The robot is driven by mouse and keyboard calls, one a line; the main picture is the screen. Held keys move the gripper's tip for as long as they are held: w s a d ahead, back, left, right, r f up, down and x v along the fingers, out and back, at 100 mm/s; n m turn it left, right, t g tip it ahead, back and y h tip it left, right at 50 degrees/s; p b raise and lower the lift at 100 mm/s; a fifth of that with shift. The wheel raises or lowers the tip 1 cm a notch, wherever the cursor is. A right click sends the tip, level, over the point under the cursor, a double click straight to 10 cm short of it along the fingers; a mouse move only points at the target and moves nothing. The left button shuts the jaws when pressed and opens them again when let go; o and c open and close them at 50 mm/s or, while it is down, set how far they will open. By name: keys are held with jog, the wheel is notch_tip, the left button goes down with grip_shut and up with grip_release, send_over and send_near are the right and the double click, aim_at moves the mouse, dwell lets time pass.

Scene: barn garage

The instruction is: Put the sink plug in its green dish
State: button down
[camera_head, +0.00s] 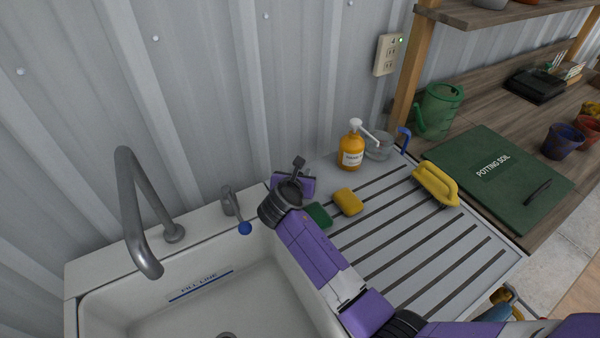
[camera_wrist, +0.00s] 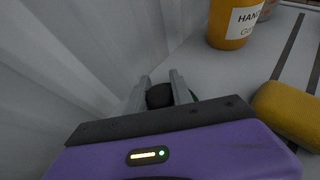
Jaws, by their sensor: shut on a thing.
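In the wrist view my gripper (camera_wrist: 161,93) has its two grey fingers on either side of a small round black thing, the sink plug (camera_wrist: 160,96), and is shut on it. A sliver of dark green (camera_wrist: 194,95) shows just beyond the right finger; most of it is hidden, so I cannot tell if it is the dish. In the head view my purple hand is over the back left corner of the draining board, and the fingers and plug cannot be made out. A dark green item (camera_head: 318,214) lies right beside my arm, partly hidden.
A yellow sponge (camera_head: 347,202) lies close right of the hand. A yellow brush (camera_head: 436,186) lies on the ribbed draining board (camera_head: 400,240). The sink and tap (camera_head: 137,215) are left; the corrugated wall is close.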

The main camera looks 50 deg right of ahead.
jog(key=c, duration=1.1)
grip_release()
jog(key=shift+r, duration=0.15)
jog(key=v, duration=1.2)
jog(key=shift+s, duration=0.1)
